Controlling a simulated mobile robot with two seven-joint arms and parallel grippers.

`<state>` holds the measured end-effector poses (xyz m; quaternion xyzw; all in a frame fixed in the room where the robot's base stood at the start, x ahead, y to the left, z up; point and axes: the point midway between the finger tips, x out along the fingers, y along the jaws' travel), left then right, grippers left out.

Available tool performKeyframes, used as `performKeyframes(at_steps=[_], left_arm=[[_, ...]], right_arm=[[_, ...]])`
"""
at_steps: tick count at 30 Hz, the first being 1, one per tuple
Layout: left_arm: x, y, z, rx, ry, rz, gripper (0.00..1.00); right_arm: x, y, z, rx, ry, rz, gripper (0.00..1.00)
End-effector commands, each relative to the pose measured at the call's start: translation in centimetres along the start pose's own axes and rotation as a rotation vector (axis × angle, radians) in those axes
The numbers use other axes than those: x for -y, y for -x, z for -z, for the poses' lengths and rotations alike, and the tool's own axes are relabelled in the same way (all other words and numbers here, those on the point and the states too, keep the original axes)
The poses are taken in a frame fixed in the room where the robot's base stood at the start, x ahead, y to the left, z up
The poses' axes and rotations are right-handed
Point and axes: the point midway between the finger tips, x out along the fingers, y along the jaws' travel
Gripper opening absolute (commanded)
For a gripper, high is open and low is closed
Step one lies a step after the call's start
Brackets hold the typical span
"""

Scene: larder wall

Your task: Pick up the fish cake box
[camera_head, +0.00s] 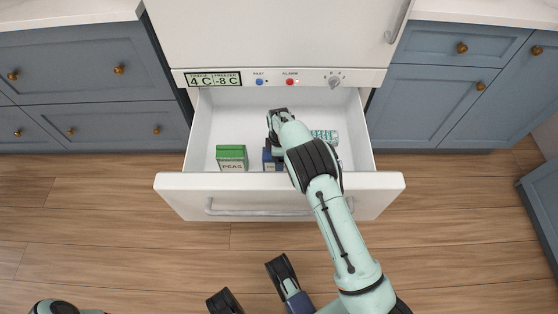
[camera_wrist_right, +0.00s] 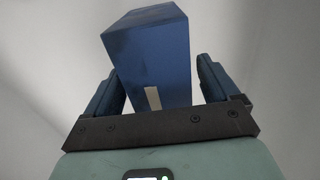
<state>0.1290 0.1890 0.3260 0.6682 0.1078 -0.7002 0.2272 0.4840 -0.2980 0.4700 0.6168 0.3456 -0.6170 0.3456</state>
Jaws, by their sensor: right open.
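A dark blue box (camera_head: 268,161) stands in the open freezer drawer, partly hidden by my right arm; its label cannot be read, so I cannot tell from print that it is the fish cake box. My right gripper (camera_head: 272,135) is down in the drawer over it, its fingers mostly hidden in the head view. In the right wrist view the blue box (camera_wrist_right: 150,60) stands between the two fingers of my right gripper (camera_wrist_right: 160,90), which is open, with a gap at the right finger.
A green and white peas box (camera_head: 232,158) stands to the left in the drawer. A teal and white patterned pack (camera_head: 325,136) lies to the right, partly behind my arm. The white drawer front (camera_head: 190,190) and side walls bound the space. The drawer's left rear floor is clear.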

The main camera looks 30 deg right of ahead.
Motion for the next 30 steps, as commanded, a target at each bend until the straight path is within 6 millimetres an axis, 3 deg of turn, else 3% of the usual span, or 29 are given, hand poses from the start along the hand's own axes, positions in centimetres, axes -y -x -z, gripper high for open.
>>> performKeyframes(at_steps=[2,9,16,20,23,30], left_arm=[[0.0,0.1,0.0,-0.001,0.0,0.0,0.43],[0.0,0.1,0.1,-0.003,-0.001,-0.001,0.43],[-0.1,0.1,0.1,-0.004,-0.002,-0.001,0.43],[-0.4,0.4,0.5,-0.018,-0.006,-0.007,0.43],[-0.9,1.1,1.1,-0.042,-0.013,-0.018,0.43],[-3.2,3.6,3.5,-0.137,-0.04,-0.061,0.43]], right_arm=[[0.0,0.1,0.0,0.0,0.0,-0.001,0.88],[0.0,0.1,0.0,0.0,0.0,0.0,0.17],[-0.1,0.3,0.0,-0.002,0.0,-0.002,0.17],[-0.1,1.4,0.1,-0.003,-0.001,-0.004,0.17],[-0.1,3.2,0.1,-0.004,-0.001,-0.005,0.17],[-0.1,10.0,0.1,-0.006,0.0,-0.007,0.17]])
